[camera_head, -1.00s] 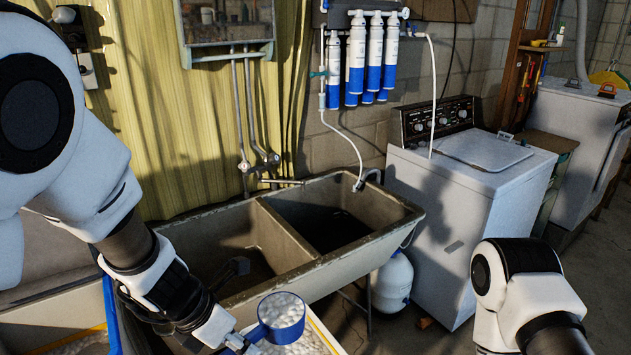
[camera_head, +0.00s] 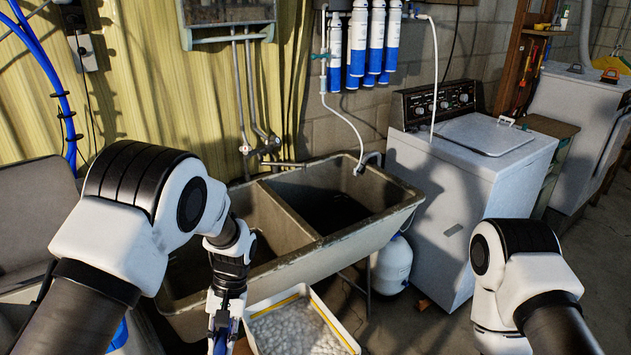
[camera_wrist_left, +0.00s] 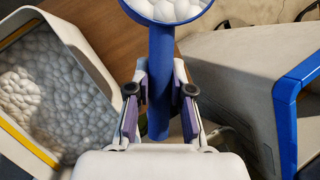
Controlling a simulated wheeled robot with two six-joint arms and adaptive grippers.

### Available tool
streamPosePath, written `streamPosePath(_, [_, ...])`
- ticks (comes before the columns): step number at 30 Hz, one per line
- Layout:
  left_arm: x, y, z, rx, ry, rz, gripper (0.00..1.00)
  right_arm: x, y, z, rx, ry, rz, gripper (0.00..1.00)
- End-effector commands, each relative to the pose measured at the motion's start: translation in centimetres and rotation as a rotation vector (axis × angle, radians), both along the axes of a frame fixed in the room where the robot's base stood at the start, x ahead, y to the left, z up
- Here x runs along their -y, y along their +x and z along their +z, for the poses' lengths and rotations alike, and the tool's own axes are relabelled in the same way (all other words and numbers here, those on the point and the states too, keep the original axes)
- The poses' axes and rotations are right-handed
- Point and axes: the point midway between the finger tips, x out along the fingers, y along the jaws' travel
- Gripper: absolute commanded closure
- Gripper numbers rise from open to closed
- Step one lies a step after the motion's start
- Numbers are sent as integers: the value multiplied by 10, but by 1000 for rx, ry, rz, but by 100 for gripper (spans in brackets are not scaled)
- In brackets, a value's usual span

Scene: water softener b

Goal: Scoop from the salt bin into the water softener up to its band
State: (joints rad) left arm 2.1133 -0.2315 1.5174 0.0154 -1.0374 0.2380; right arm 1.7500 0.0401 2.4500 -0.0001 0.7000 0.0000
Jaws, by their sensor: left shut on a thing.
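My left gripper (camera_head: 222,338) points down beside the white-walled bin, left of it in the head view. In the left wrist view its two fingers (camera_wrist_left: 159,98) are shut on the handle of the blue scoop (camera_wrist_left: 160,75). White salt pellets (camera_wrist_left: 168,9) fill the visible part of the scoop's bowl, cut off by the top edge. The white-walled bin (camera_head: 345,330) has a yellow stripe inside and holds many white pellets; it also shows in the left wrist view (camera_wrist_left: 90,45). A grey body with a blue rim (camera_wrist_left: 285,110) stands at the right there. My right gripper is out of view.
A stone double sink (camera_head: 350,245) stands behind the bin, with a washing machine (camera_head: 470,190) to its right. A white tank (camera_head: 391,265) is under the sink. Filter cylinders (camera_head: 365,45) hang on the wall. Open floor lies at front right.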

Motion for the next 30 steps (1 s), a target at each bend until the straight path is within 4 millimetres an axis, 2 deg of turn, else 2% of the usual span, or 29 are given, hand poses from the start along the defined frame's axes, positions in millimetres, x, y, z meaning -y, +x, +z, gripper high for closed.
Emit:
streamPosePath(2, [-9, 6, -6, 0, 0, -109, 100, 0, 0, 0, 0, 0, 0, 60])
streamPosePath(3, [-12, 7, -13, -1, 0, -139, 100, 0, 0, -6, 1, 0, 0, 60])
streamPosePath(9, [-11, 7, -43, 0, -1, -128, 100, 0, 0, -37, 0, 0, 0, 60])
streamPosePath(18, [-11, 6, -100, 1, -1, -125, 100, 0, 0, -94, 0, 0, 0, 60])
streamPosePath(22, [-11, 7, -108, 2, -1, -124, 100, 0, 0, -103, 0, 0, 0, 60])
streamPosePath(30, [-12, 13, -98, 2, -1, -175, 100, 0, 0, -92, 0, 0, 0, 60])
